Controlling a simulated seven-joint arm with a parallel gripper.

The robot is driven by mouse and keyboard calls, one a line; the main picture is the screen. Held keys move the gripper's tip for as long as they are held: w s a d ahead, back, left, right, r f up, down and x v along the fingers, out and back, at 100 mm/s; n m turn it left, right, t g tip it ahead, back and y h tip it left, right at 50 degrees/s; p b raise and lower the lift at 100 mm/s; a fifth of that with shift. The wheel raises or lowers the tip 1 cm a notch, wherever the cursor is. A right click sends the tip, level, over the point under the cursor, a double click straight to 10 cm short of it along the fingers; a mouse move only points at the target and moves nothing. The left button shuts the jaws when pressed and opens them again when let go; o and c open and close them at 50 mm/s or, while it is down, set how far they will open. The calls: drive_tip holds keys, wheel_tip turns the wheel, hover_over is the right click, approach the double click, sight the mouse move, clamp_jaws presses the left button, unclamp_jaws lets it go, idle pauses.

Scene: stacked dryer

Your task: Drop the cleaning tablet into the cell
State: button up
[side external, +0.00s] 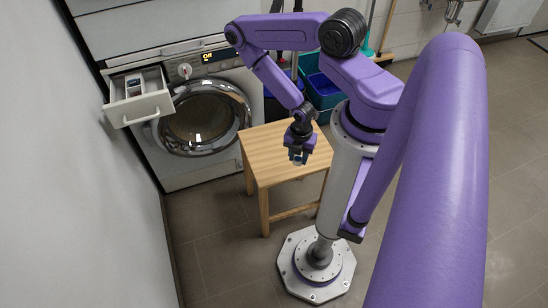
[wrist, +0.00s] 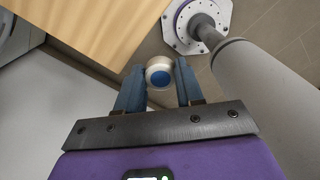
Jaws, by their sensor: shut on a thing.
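The cleaning tablet (wrist: 160,74), a small pale round piece with a blue centre, is held between the two blue fingers of my gripper (wrist: 159,84). In the side external view my gripper (side external: 298,158) hangs over the wooden stool's right part, and the tablet is a tiny pale spot at its tips. The detergent drawer (side external: 138,100) is pulled out at the upper left of the machine. It has compartments inside, with a blue-grey part in one. The cells are too small to make out clearly. My gripper is well to the right of the drawer.
A wooden stool (side external: 268,150) stands in front of the washing machine's round door (side external: 200,118), which is shut. A white wall (side external: 60,170) is close on the left of the drawer. Blue and teal bins (side external: 322,88) stand behind my arm. The floor at the front left is clear.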

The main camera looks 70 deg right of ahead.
drive_tip(key=w+d+f, duration=0.4)
drive_tip(key=w, duration=0.4)
hover_over(274, 159)
drive_tip(key=f, duration=0.5)
drive_tip(key=shift+s+a, duration=0.15)
drive_tip(key=shift+s, duration=0.1)
drive_tip(key=shift+w+f, duration=0.2)
drive_tip(key=shift+f, duration=1.4)
drive_tip(key=shift+f, duration=0.15)
drive_tip(key=o, duration=1)
